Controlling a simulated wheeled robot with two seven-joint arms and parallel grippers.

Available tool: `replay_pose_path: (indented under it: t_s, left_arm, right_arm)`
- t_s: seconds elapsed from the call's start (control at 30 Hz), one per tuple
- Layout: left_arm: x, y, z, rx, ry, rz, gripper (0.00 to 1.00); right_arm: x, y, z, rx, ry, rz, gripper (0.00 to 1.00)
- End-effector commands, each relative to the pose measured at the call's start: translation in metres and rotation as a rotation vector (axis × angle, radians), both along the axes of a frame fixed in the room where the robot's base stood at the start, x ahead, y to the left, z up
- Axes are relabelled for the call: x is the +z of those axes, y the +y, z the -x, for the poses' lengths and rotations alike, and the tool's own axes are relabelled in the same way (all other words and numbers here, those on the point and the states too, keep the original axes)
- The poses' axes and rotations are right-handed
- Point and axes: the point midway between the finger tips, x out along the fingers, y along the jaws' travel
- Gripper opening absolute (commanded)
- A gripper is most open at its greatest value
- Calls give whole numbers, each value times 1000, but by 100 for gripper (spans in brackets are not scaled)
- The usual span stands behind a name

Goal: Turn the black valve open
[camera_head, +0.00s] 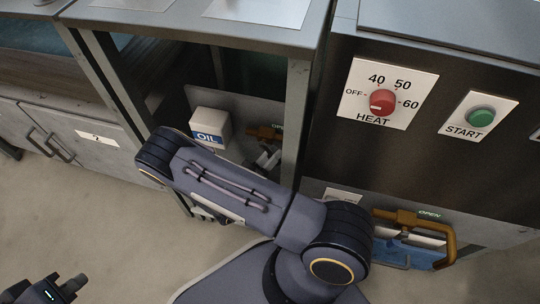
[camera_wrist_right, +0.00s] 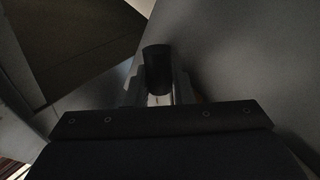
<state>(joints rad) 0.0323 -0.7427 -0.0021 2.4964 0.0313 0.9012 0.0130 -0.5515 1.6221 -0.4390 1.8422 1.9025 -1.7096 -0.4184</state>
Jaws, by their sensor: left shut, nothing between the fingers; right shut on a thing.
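In the right wrist view, a black rounded handle (camera_wrist_right: 157,68), which looks like the black valve's, stands between the fingers of my right gripper (camera_wrist_right: 158,92). The gripper is shut on it. The valve's body and how far it is turned cannot be seen. In the head view my right forearm crosses the middle in front of the open cabinet bay, and I cannot clearly make out the black valve or the right gripper there. My left gripper (camera_head: 68,284) is shut and empty at the bottom left, over the floor and away from the cabinets.
A yellow-brown handle (camera_head: 447,240) sticks out at the lower right. A red HEAT knob (camera_head: 383,102) and green START button (camera_head: 481,117) are on the panel.

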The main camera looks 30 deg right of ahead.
Motion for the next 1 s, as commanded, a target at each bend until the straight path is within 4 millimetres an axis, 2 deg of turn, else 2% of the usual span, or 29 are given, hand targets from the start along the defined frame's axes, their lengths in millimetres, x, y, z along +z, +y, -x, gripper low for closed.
replay_pose_path:
  t_s: [0.53, 0.57, 0.7, 1.0]
  left_arm:
    - [-1, 0, 0, 0, 0, 0, 0]
    - [-1, 0, 0, 0, 0, 0, 0]
    - [-1, 0, 0, 0, 0, 0, 0]
    - [0, 0, 0, 0, 0, 0, 0]
  right_arm:
    - [0, 0, 2, 0, 26, 19, 0]
    - [0, 0, 2, 0, 25, 19, 24]
    - [0, 0, 1, 0, 25, 19, 42]
    - [0, 1, 1, 1, 24, 20, 42]
